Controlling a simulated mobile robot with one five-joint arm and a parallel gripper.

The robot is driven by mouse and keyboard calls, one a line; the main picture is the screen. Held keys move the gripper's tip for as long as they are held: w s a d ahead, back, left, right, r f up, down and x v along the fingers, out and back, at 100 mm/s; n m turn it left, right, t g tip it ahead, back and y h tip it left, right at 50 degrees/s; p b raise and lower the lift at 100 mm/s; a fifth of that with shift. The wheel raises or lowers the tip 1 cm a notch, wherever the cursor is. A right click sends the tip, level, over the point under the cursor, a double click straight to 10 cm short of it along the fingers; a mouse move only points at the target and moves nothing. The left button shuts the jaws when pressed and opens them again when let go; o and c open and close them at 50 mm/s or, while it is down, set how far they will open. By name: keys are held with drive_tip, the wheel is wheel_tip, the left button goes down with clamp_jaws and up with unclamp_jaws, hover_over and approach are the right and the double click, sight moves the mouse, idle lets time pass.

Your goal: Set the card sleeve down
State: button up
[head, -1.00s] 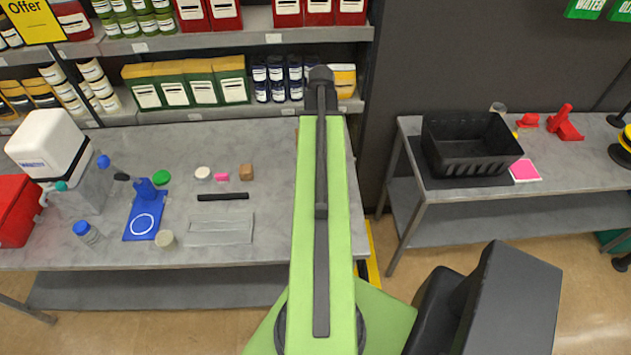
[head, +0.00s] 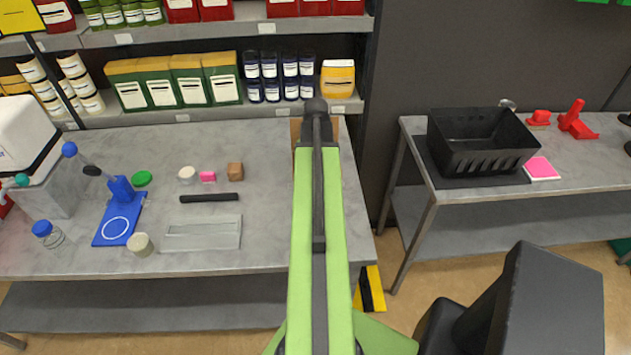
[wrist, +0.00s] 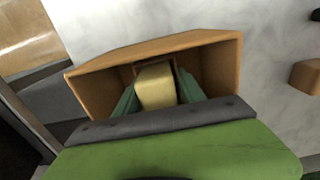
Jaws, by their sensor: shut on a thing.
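The card sleeve (wrist: 95,90) is an orange-brown, open-ended box. It fills the middle of the wrist view, just beyond my gripper (wrist: 156,90). My green fingers reach inside the sleeve and are closed on a pale yellow block (wrist: 156,86) there. I cannot tell whether this block is part of the sleeve. In the head view my arm hides most of the sleeve; brown edges (head: 296,128) show beside the arm's end, at the right end of the left bench (head: 270,215). I cannot tell whether the sleeve touches the bench top.
A brown cube (head: 235,171), a black bar (head: 209,198) and a clear tray (head: 201,243) lie left of my arm. Farther left stands a blue stand (head: 117,220). Shelves of goods rise behind. A second bench with a black crate (head: 480,160) is across a gap.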

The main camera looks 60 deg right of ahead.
drive_tip(key=shift+f, duration=0.2)
drive_tip(key=o, duration=1.3)
drive_tip(key=shift+r, duration=0.1)
wheel_tip(320, 180, up, 12)
drive_tip(key=p, duration=1.2)
drive_tip(key=shift+r+p, duration=0.25)
drive_tip(key=shift+p, duration=0.05)
drive_tip(key=shift+f, duration=0.1)
